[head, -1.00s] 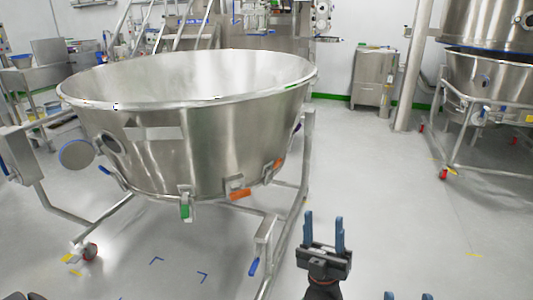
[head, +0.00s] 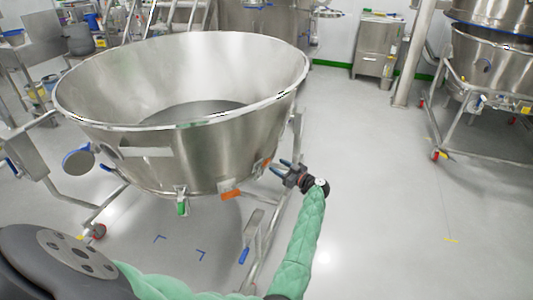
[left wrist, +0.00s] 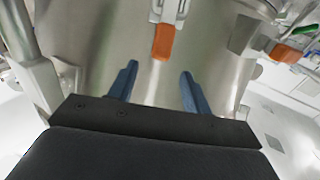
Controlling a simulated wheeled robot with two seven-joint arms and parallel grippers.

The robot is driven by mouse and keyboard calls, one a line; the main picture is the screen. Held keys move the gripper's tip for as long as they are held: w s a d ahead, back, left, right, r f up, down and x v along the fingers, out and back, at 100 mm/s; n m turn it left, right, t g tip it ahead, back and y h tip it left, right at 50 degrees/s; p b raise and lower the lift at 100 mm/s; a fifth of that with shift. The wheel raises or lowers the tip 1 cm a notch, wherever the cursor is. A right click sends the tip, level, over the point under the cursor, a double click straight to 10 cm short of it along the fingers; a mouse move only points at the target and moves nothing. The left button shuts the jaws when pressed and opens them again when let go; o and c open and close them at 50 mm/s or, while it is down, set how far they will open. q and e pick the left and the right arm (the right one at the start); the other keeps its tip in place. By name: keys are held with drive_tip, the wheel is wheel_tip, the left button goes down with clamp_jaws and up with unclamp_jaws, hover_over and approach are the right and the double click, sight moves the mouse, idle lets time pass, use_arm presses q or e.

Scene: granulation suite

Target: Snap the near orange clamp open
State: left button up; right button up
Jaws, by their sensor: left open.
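A big steel bowl (head: 180,85) carries clamps along its lower edge. One orange clamp (head: 230,194) is at the front of the bowl, and a second orange clamp (head: 266,165) is further round to the right. My left gripper (head: 282,167) is open and empty, right beside that second clamp, with its fingers pointing at the bowl. In the left wrist view an orange handle (left wrist: 163,42) lies ahead, between and beyond the open blue fingers (left wrist: 158,75), apart from them. Another orange handle (left wrist: 286,52) is to the right there. My right gripper is not in view.
A green clamp (head: 182,207) is on the bowl left of the orange ones. The wheeled frame's post (head: 252,228) with a blue lever (head: 244,256) stands below my gripper. The floor (head: 385,200) to the right is open. Another steel vessel on a frame (head: 490,75) stands far right.

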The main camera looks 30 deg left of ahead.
sight(264, 165)
use_arm(q)
drive_tip(key=shift+w+a+f, duration=0.1)
drive_tip(key=shift+w+a, duration=0.1)
drive_tip(key=shift+a, duration=1.05)
drive_tip(key=shift+w+a+r, duration=0.1)
drive_tip(key=shift+w+a, duration=0.1)
drive_tip(key=shift+a, duration=1.1)
drive_tip(key=shift+w+a+f, duration=0.1)
drive_tip(key=shift+w+a, duration=0.1)
drive_tip(key=shift+a, duration=1.05)
clamp_jaws()
